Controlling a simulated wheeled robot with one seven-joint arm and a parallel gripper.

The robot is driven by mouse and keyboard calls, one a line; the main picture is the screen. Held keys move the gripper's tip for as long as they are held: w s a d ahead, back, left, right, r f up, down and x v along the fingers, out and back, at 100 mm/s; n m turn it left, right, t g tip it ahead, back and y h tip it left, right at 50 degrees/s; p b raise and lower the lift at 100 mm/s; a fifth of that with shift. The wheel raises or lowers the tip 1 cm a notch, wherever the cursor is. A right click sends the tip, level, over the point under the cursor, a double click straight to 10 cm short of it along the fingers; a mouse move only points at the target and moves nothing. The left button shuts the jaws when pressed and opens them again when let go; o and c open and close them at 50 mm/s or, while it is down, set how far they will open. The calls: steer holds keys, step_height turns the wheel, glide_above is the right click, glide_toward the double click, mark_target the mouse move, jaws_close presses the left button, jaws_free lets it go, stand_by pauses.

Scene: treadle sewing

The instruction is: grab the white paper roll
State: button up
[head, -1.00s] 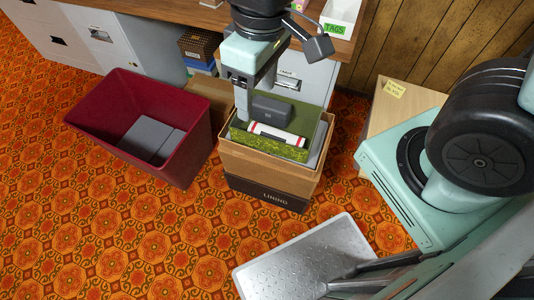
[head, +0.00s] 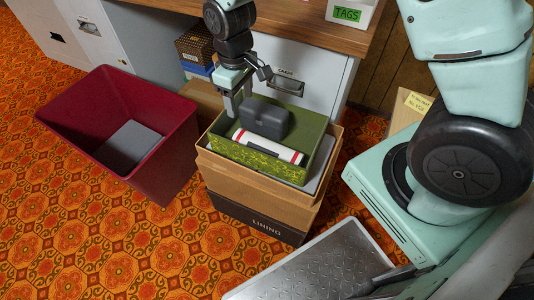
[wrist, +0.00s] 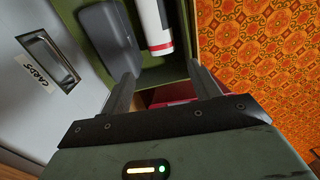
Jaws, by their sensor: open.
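The white paper roll (head: 267,147) has red bands near its ends and a dark label on its side. It lies in the green bin (head: 236,157), in front of a dark grey case (head: 264,118). In the wrist view the roll (wrist: 152,22) shows at the top, with its red-banded end towards my gripper. My gripper (head: 237,108) is over the left end of the green bin, pointing down. In the wrist view its two fingers (wrist: 160,84) are apart with nothing between them. The roll's end lies beyond the fingertips, apart from them.
The green bin sits in the top of stacked boxes, the lower one marked LINING (head: 254,222). A dark red bin (head: 75,136) with a grey object inside stands to the left. A drawer cabinet (head: 305,89) and wooden table (head: 285,33) are close behind.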

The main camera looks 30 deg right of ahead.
mark_target(244, 136)
step_height(244, 136, down, 16)
steer(key=b, duration=0.4)
steer(key=shift+r+b, duration=0.25)
steer(key=shift+b, duration=0.05)
steer(key=shift+r, duration=0.1)
steer(key=c, duration=0.7)
